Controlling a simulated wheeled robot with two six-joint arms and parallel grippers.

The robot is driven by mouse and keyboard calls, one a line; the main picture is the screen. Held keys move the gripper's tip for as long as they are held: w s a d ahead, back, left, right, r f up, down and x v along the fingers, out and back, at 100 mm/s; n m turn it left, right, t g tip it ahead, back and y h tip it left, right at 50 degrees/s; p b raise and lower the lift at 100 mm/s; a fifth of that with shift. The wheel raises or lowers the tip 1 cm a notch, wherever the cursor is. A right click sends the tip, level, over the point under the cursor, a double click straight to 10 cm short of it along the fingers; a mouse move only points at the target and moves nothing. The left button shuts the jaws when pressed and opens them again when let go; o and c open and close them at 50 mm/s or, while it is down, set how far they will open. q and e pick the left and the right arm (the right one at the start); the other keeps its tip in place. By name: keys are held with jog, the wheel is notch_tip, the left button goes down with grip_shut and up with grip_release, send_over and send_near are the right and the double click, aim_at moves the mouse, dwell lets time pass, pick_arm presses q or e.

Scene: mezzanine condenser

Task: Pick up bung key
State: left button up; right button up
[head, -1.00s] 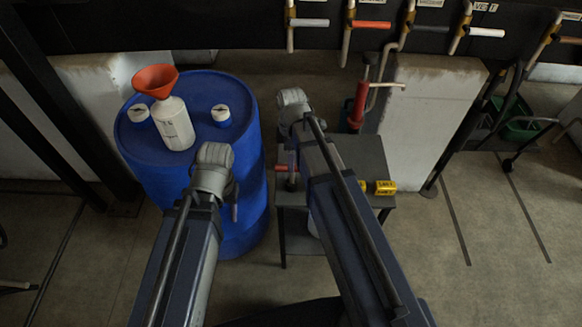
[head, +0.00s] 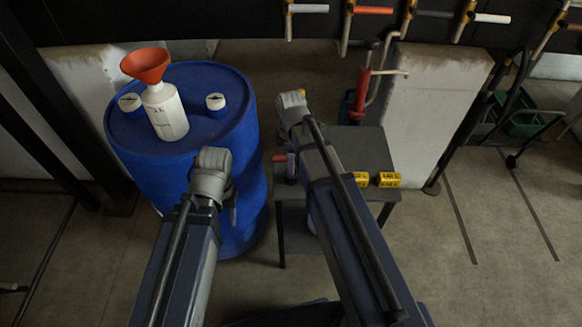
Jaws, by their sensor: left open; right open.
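I cannot make out a bung key for certain. A small object with a reddish end (head: 280,158) and a dark upright body beside it (head: 291,167) show at the left edge of the small grey table (head: 357,147), partly behind my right arm. My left gripper (head: 232,212) is open in front of the blue drum's right side; its wrist hides most of it. My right gripper (head: 291,106) is open above the table's far left corner, its fingers mostly hidden. I see nothing held in either.
The blue drum (head: 160,190) carries a white bottle (head: 166,112) with an orange funnel (head: 146,65) and two white caps (head: 130,102) (head: 215,101). Yellow blocks (head: 389,180) lie on the table. A red pump-like item (head: 361,92) stands behind.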

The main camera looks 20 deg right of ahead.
jog(key=shift+f, duration=0.6)
jog(key=shift+r, duration=0.1)
grip_shut()
